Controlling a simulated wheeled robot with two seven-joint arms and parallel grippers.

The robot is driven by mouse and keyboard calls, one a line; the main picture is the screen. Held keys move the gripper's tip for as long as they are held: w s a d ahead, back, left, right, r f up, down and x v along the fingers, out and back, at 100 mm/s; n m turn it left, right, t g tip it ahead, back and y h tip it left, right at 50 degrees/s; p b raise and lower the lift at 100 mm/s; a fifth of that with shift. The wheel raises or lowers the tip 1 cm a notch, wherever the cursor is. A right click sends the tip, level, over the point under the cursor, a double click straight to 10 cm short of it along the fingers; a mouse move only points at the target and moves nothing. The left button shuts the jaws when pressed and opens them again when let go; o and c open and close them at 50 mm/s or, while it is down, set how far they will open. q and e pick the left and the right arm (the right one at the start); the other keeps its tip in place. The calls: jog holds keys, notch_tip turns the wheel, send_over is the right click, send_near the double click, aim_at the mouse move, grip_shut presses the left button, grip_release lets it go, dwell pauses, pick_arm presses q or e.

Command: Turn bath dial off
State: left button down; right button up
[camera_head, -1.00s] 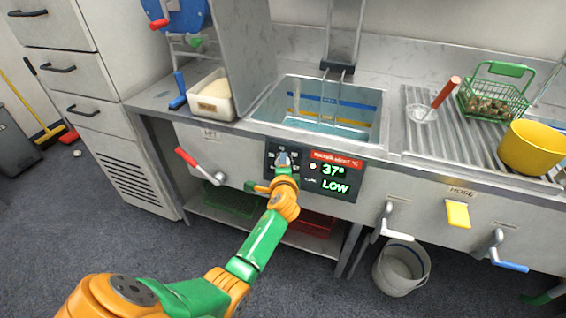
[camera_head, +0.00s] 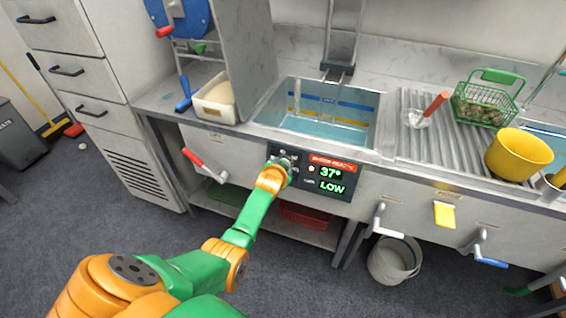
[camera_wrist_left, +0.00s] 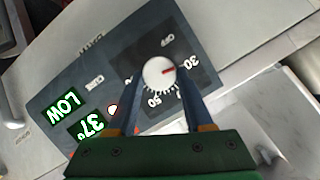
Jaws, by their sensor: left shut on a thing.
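The bath dial (camera_wrist_left: 160,73) is a round white knob with a red pointer mark on the dark control panel (camera_head: 341,191). In the left wrist view its pointer lies near the 30 mark, with OFF printed further round the scale. My left gripper (camera_wrist_left: 160,82) is shut on the dial, one finger on each side of the knob. In the head view my left gripper (camera_head: 279,164) is at the panel's left part and hides most of the dial. My right gripper is not in view.
The sink bath (camera_head: 320,112) with water is above the panel. A red-handled lever (camera_head: 205,165) is left of it. A green basket (camera_head: 489,99) and a yellow pot (camera_head: 518,154) stand on the drainer at right. A white bucket (camera_head: 394,261) is below.

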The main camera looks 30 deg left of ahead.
pick_arm(q)
jog(key=shift+s+a+f+n+t+h+b, duration=0.15)
jog(key=shift+n+h, duration=0.5)
jog(key=shift+n, duration=0.8)
jog(key=shift+w+a+r+n+t+h+b, duration=0.15)
jog(key=shift+n+h, duration=0.45)
jog(key=shift+n, duration=0.8)
jog(key=shift+s+a+f+n+t+h+b, duration=0.15)
jog(key=shift+n+h, duration=0.5)
jog(key=shift+n, duration=0.8)
jog(key=shift+c, duration=1.5)
grip_release()
